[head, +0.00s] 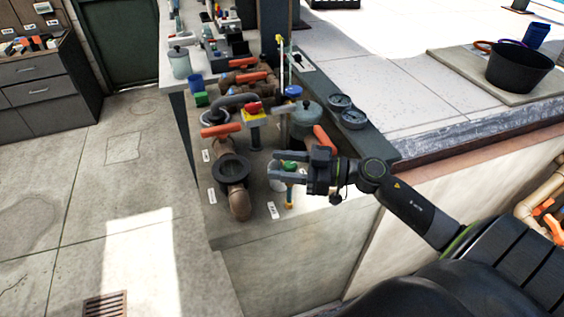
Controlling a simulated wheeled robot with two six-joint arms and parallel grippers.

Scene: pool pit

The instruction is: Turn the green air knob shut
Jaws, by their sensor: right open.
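The green air knob (289,166) sits on top of a thin upright stem near the front of the pipework bench. My right gripper (274,174) comes in from the right with its jaws open. Its two fingers point left and lie at the knob, one toward the back and one toward the front. The knob shows between the fingers; I cannot tell whether they touch it. My left gripper is not in view.
The bench (255,235) carries brown pipes, several orange handles, a red button on a yellow box (254,112), a blue knob (293,91) and two round gauges (353,119). A black bucket (518,68) stands at the right. Open floor (110,190) lies left.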

